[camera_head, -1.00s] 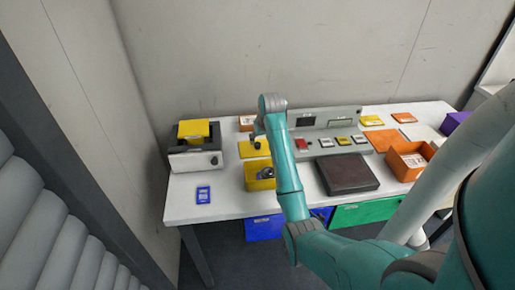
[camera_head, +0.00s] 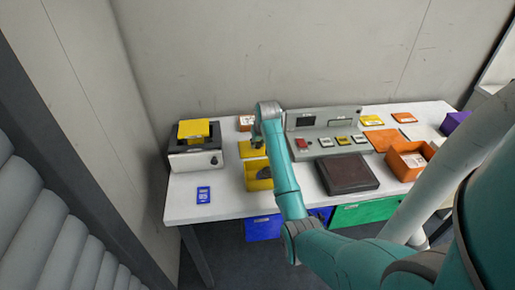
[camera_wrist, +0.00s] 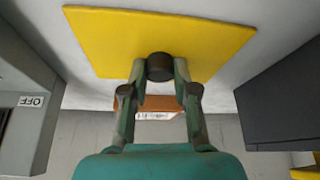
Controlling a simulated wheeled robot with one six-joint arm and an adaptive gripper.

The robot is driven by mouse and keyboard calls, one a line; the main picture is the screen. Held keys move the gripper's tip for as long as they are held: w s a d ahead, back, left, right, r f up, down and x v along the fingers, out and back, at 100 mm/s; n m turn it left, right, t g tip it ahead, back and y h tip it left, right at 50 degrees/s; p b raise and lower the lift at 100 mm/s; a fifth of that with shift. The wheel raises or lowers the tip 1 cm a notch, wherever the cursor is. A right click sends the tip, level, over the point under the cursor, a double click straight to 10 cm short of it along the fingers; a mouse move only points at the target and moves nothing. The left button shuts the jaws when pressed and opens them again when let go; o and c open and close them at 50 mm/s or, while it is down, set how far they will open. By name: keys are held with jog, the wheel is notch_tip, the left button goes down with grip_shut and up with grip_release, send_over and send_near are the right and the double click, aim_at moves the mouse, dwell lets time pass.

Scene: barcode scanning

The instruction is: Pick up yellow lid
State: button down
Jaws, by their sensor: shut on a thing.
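The yellow lid (camera_wrist: 165,32) is a flat square plate with a round black knob (camera_wrist: 160,67) in the wrist view. My gripper (camera_wrist: 160,72) is shut on that knob, with one finger on each side. In the head view the lid (camera_head: 250,149) shows over the white table, behind the open yellow box (camera_head: 259,184). My arm hides the lid's right part and most of my gripper there. I cannot tell whether the lid touches the table.
A black and grey device (camera_head: 195,161) with a yellow top stands left of the lid. The grey panel (camera_head: 322,121) stands to the right. The front left of the white table (camera_head: 228,207) is clear around a blue card (camera_head: 203,195).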

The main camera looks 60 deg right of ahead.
aim_at(258, 144)
notch_tip(258, 144, up, 13)
dwell(0.9)
